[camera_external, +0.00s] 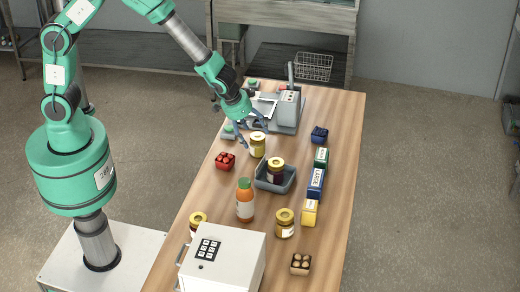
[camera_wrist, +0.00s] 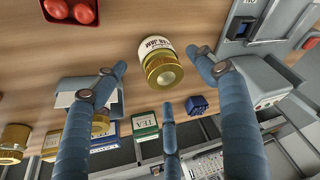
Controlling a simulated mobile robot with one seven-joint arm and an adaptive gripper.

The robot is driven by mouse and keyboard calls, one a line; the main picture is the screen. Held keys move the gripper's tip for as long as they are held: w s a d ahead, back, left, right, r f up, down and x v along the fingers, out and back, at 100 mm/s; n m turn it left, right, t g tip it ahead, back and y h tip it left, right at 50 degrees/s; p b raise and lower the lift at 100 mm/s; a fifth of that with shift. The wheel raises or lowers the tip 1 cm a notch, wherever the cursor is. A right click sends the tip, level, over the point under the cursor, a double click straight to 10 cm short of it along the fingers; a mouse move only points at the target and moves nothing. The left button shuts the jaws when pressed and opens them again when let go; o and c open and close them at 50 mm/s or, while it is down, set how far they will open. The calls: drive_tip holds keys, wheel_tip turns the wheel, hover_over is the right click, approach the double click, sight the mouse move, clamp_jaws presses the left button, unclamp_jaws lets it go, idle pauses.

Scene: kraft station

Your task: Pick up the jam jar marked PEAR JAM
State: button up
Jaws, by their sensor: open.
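A jar with a gold lid and a pale label (camera_external: 257,144) stands on the wooden table just in front of my gripper (camera_external: 254,124). In the wrist view the same jar (camera_wrist: 160,64) sits between and just beyond my open blue fingers (camera_wrist: 164,75). Its label is upside down there; JAM is legible, the word before it only partly. My gripper is empty and not visibly touching the jar. Similar gold-lidded jars are a dark one (camera_external: 276,170) in the grey tray, one at front right (camera_external: 284,224) and one at front left (camera_external: 198,220); their labels are unreadable.
The grey tray (camera_external: 262,184) lies close to the near jar. Red items in a small holder (camera_external: 225,161) sit to its left. An orange bottle (camera_external: 245,203) and a white keypad box (camera_external: 228,262) stand nearer the front. Boxes (camera_external: 315,183) line the right; a grey machine (camera_external: 288,110) is behind.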

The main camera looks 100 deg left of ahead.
sight(258, 143)
drive_tip(key=shift+x, duration=0.8)
drive_tip(key=shift+f, duration=0.1)
drive_tip(key=shift+x, duration=2.45)
drive_tip(key=shift+c, duration=0.5)
drive_tip(key=c, duration=1.3)
